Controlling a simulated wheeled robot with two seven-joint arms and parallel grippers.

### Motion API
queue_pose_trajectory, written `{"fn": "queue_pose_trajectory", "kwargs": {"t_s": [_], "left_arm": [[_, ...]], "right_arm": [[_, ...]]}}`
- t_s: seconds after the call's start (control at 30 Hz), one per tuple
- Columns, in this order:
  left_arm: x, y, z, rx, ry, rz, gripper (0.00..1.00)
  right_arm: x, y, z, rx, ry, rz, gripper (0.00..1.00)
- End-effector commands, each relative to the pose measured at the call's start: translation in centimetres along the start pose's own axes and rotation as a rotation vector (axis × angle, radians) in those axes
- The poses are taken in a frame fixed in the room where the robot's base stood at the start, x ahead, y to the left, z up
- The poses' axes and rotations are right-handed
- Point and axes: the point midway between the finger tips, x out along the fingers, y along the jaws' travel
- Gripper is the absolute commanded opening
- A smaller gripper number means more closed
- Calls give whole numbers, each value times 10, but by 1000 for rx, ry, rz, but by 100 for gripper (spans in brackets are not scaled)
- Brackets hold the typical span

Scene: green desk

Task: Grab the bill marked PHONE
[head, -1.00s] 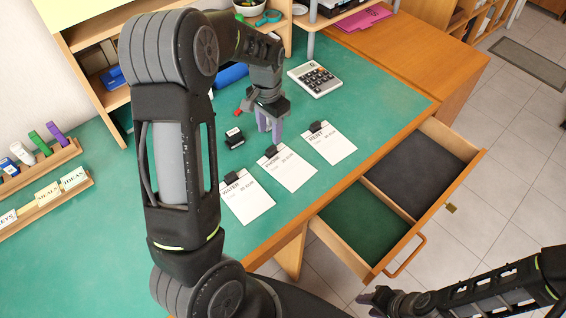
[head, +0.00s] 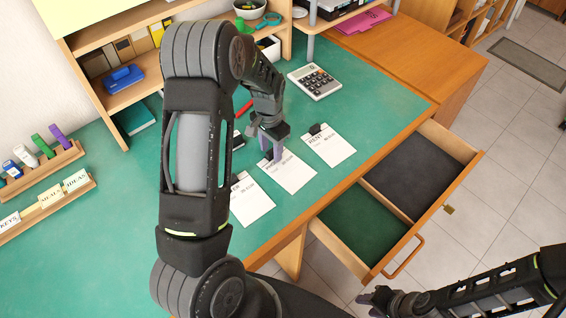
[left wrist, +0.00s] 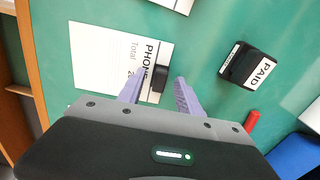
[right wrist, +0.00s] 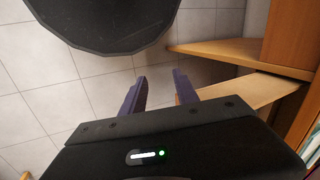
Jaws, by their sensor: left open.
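The PHONE bill (head: 288,172) is a white sheet with a black clip on its top edge. It lies on the green desk between the WATER bill (head: 252,202) and the RENT bill (head: 330,148). My left gripper (head: 270,157) is open over the PHONE bill's clip end. In the left wrist view the black clip (left wrist: 159,79) stands between the open fingers (left wrist: 158,90), with the PHONE bill (left wrist: 100,55) beneath. Whether the fingers touch the clip I cannot tell. My right gripper (head: 368,300) is off the desk, over the floor; its fingers (right wrist: 160,88) are apart and empty.
A PAID stamp (left wrist: 249,66) lies near the left gripper. A calculator (head: 315,81) is farther back. An open drawer (head: 408,195) with two compartments, one green and one dark, sticks out at the desk's front. Label racks (head: 45,209) stand at the left.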

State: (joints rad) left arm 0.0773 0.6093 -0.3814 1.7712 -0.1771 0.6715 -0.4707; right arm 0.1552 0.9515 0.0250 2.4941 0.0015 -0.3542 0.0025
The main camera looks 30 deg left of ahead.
Motion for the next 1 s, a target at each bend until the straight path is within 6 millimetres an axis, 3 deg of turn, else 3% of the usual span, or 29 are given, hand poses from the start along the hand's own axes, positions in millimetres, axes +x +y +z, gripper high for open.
{"fn": "queue_pose_trajectory", "kwargs": {"t_s": [0.6,1.0], "left_arm": [[2,0,0,0,2,0,42],[1,0,0,0,1,0,9]], "right_arm": [[0,0,0,0,0,0,36],[0,0,0,0,0,0,36]]}}
